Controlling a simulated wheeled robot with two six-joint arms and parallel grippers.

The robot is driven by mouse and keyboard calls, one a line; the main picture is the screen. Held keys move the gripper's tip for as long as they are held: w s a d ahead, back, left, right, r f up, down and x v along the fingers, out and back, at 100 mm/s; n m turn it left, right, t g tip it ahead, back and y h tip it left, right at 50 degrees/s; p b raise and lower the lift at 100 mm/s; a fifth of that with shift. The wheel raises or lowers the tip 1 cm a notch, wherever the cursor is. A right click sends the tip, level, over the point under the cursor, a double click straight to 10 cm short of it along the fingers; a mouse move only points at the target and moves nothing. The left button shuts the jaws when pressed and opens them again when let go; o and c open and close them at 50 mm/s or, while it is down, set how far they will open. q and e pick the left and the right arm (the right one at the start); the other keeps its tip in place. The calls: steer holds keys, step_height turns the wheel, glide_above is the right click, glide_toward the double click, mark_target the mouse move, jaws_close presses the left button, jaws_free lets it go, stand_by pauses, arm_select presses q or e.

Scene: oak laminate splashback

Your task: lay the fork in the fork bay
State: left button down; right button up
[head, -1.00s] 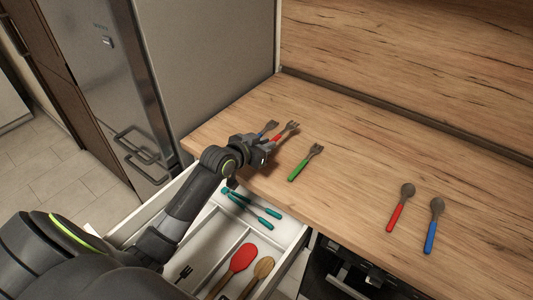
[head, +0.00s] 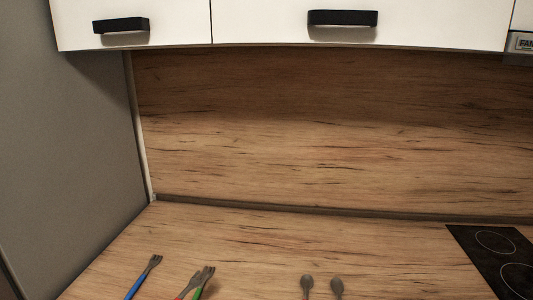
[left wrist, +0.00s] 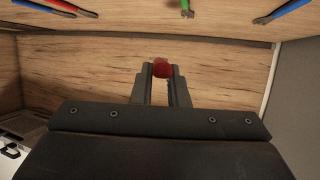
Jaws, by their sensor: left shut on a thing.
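My left gripper (left wrist: 160,88) shows in the left wrist view, shut on the red handle of the red fork (left wrist: 160,68). The head view shows the red fork's grey head (head: 190,281) at the bottom edge, close beside the green fork (head: 206,276); I cannot tell whether they touch. A blue fork (head: 144,276) lies to their left on the counter. My left gripper is outside the head view. My right gripper is in neither view. The drawer and its fork bay are out of the head view.
Two spoons, one (head: 306,283) left of the other (head: 337,286), lie on the wooden counter (head: 270,235). A black hob (head: 500,262) is at the right. White wall cabinets (head: 260,25) hang above the splashback, and a grey panel (head: 70,120) stands at the left.

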arm_select(q)
steer(key=s+d+r+m+h, duration=0.1)
steer(key=s+d, duration=0.1)
steer(key=s, duration=0.3)
steer(key=n+t+y, duration=0.1)
steer(key=n+y, duration=0.3)
glide_above(153, 299)
steer(key=s+d, duration=0.1)
steer(key=s, duration=0.1)
step_height(153, 299, down, 3)
steer(key=shift+d+r, duration=0.15)
step_height(153, 299, down, 10)
steer(key=shift+r+p, duration=0.15)
steer(key=shift+p, duration=0.4)
steer(key=shift+f, duration=0.2)
steer(key=c, duration=1.4)
jaws_free()
